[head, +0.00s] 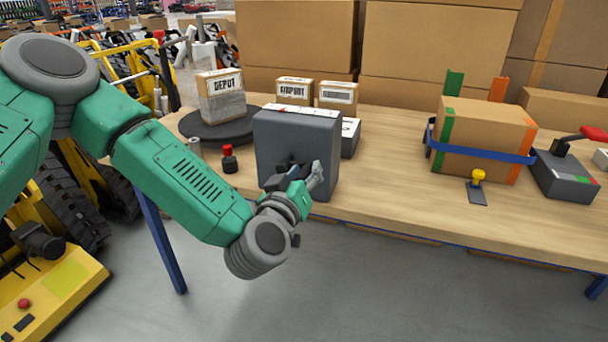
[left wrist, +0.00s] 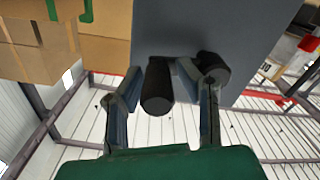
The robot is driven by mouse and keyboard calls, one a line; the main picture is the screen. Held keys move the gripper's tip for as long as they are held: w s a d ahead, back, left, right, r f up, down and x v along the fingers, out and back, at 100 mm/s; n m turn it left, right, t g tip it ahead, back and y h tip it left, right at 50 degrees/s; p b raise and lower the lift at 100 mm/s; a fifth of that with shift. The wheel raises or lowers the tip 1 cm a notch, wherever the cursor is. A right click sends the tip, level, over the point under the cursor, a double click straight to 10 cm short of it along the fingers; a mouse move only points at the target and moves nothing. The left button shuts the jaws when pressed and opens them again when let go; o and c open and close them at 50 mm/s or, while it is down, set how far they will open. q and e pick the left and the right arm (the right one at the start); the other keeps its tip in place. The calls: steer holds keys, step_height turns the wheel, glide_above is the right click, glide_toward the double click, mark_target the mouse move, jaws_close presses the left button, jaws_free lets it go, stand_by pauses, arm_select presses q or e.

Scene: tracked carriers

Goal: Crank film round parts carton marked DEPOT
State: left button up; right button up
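A carton marked DEPOT (head: 221,97) stands upright on a dark round turntable (head: 228,131) at the left of the bench; greyish film shows round its lower part. Right of it stands a dark grey crank box (head: 268,140), whose face fills the top of the left wrist view (left wrist: 200,25). My left gripper (head: 290,172) is at the front of this box. In the left wrist view, its fingers (left wrist: 160,76) curve inward on both sides of the black crank handle (left wrist: 157,90) and appear shut on it. A second black cylinder (left wrist: 213,68) is beside the right finger. My right gripper is out of view.
Two small cartons (head: 294,91) (head: 337,97) stand behind the crank box. A red-topped black piece (head: 229,158) is near the turntable. A strapped carton (head: 479,140) and a red-handled tool (head: 567,175) are at the right.

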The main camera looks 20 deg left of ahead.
arm_select(q)
steer(key=s, duration=1.2)
steer(key=shift+a, duration=0.2)
steer(key=shift+f, duration=0.1)
